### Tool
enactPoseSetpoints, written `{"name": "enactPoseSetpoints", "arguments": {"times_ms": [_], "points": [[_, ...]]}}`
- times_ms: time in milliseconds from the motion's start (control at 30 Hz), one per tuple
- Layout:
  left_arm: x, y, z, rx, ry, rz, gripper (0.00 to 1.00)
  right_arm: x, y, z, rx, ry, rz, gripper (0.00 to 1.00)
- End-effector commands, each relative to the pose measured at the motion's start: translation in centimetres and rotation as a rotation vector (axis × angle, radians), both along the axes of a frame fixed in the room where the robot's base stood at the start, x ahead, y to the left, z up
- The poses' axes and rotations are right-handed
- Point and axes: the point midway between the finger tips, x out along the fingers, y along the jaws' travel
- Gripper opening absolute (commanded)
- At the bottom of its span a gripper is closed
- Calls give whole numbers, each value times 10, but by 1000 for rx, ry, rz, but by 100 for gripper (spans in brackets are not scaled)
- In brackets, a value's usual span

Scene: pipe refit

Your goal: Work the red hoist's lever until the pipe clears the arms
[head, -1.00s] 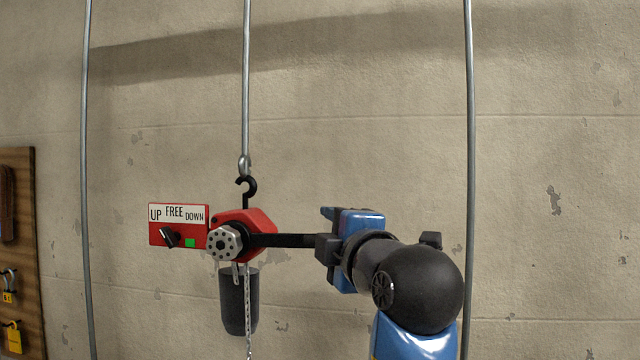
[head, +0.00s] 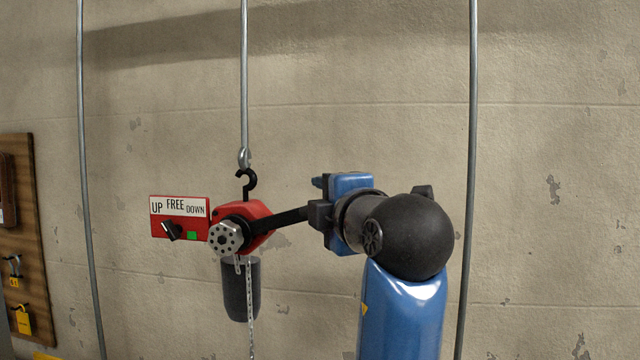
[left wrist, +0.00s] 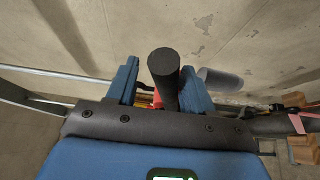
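The red hoist (head: 258,216) hangs by its black hook from a vertical grey rod. Its black lever (head: 285,220) slopes up to the right, into the jaws of my left gripper (head: 318,214). In the left wrist view the lever's round dark grip (left wrist: 163,75) stands between my two blue fingers (left wrist: 158,90), close against the right one. The red sign (head: 180,220) left of the hoist reads UP, FREE, DOWN; its black knob (head: 172,231) points toward UP, and a green square sits beside it. I cannot make out the pipe. My right gripper is not in view.
A dark cylinder (head: 240,290) and a chain (head: 250,315) hang below the hoist. Upright grey rods stand at left (head: 87,190) and right (head: 470,170). A wooden tool board (head: 32,235) is at far left. The wall between is bare.

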Motion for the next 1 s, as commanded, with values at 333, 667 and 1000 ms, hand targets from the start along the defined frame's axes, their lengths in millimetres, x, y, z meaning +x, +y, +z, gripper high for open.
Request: {"name": "enactPoseSetpoints", "arguments": {"times_ms": [333, 667, 1000], "points": [[-1, -3, -17, 39, -8, -1, 51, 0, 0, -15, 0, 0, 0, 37], [-2, -9, -42, 128, -24, -2, 51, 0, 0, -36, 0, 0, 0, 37], [-1, -10, -44, 135, -25, -2, 51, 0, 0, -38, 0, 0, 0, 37]]}}
